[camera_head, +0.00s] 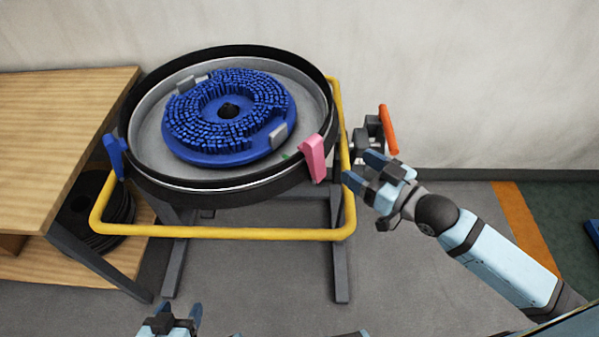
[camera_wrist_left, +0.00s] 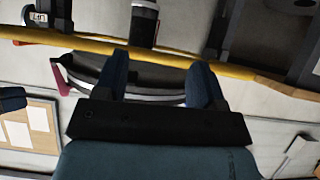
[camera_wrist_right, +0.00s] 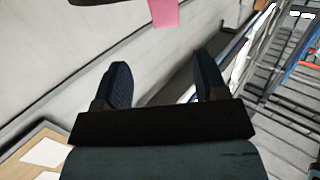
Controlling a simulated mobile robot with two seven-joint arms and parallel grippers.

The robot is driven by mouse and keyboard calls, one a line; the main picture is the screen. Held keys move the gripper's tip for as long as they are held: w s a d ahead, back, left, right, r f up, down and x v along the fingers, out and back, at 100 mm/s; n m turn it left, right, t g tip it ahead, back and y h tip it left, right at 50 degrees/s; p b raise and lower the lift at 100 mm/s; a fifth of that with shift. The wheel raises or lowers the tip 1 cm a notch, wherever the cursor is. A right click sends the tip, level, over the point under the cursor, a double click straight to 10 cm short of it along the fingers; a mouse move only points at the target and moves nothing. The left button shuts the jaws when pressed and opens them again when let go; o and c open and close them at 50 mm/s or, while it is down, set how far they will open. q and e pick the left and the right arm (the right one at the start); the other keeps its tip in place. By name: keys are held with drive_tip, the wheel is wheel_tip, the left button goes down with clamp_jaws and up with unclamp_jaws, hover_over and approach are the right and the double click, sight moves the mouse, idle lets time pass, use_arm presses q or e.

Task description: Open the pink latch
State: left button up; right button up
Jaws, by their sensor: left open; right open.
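The pink latch (camera_head: 314,158) is on the front right rim of the round tank (camera_head: 245,187), lying against its outer wall. My right gripper (camera_head: 363,172) is open and empty, to the right of the latch and apart from it. The latch (camera_wrist_right: 164,12) also shows at the top of the right wrist view, beyond the open fingers. My left gripper (camera_head: 178,316) is open and empty at the bottom edge of the head view, well below the tank. The left wrist view shows the latch (camera_wrist_left: 60,79) at its left, outside the fingers.
A yellow rail (camera_head: 225,233) runs around the tank's front and right side. A blue latch (camera_head: 115,155) is on the left rim, and a blue brush disc (camera_head: 255,150) lies inside. An orange-handled valve (camera_head: 388,130) is behind my right gripper. A wooden table (camera_head: 45,140) stands left.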

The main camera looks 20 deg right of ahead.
sight(317, 142)
drive_tip(key=shift+n+y, duration=0.3)
drive_tip(key=shift+y, duration=0.1)
drive_tip(key=x, duration=0.4)
drive_tip(key=b+x, duration=0.1)
drive_tip(key=x, duration=0.8)
drive_tip(key=shift+s+a+r+b, duration=0.15)
drive_tip(key=shift+r+b, duration=0.25)
drive_tip(key=shift+w+a, duration=0.3)
drive_tip(key=shift+w, duration=0.1)
